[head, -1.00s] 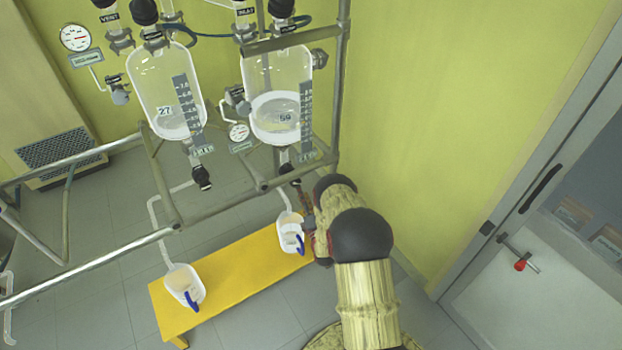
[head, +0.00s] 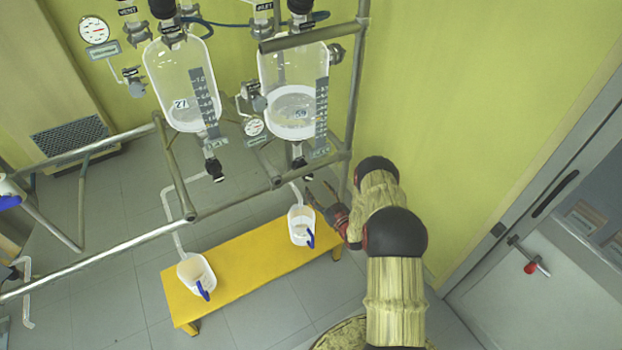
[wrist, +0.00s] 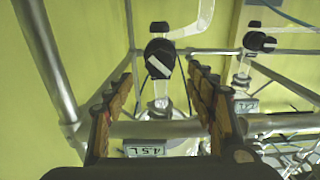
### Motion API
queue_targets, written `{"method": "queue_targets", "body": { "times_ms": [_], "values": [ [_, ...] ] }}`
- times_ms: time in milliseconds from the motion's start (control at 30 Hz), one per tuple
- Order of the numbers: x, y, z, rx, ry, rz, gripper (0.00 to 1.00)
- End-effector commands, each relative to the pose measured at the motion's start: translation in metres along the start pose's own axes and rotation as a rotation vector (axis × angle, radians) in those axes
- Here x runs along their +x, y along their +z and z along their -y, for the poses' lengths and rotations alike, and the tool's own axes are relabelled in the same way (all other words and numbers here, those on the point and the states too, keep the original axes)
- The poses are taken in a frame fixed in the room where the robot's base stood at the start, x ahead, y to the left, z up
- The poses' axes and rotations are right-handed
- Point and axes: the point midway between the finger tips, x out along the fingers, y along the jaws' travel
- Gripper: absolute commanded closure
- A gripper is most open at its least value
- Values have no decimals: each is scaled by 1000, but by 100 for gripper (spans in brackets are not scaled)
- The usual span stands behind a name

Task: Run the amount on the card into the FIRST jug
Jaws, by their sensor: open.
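Two white jugs with blue handles stand on a yellow bench: a left jug (head: 195,272) and a right jug (head: 301,225). I cannot tell which is called first, or how much they hold. Above them hang a left glass vessel (head: 183,85) marked 27 and a right one (head: 292,75) marked 59, each holding pale liquid. My gripper (head: 321,194) is open and empty, right of the right vessel's bottom valve (head: 299,166). In the wrist view a black valve knob (wrist: 160,58) appears between my fingers, apparently beyond them. A card (wrist: 147,150) there reads 4.5 L.
A metal frame (head: 359,90) surrounds the vessels, with a rail (head: 110,257) crossing in front. A second black valve (wrist: 258,41) and card (wrist: 245,105) show in the wrist view. The yellow wall (head: 460,110) is close on the right. Grey floor (head: 265,318) is clear before the bench.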

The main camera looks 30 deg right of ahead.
Motion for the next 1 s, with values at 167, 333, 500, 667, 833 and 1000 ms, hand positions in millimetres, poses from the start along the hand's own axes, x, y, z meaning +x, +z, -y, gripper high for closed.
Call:
{"method": "queue_targets", "body": {
  "times_ms": [167,333,500,667,833,1000],
  "values": [
    [16,1,1,12,-2,-3,44],
    [43,1,1,10,-2,-3,44],
    [65,1,0,11,0,-2,44],
    [75,1,0,10,0,-1,44],
    [78,0,0,10,1,-1,44],
    [77,0,0,10,1,-1,47]
  ]
}}
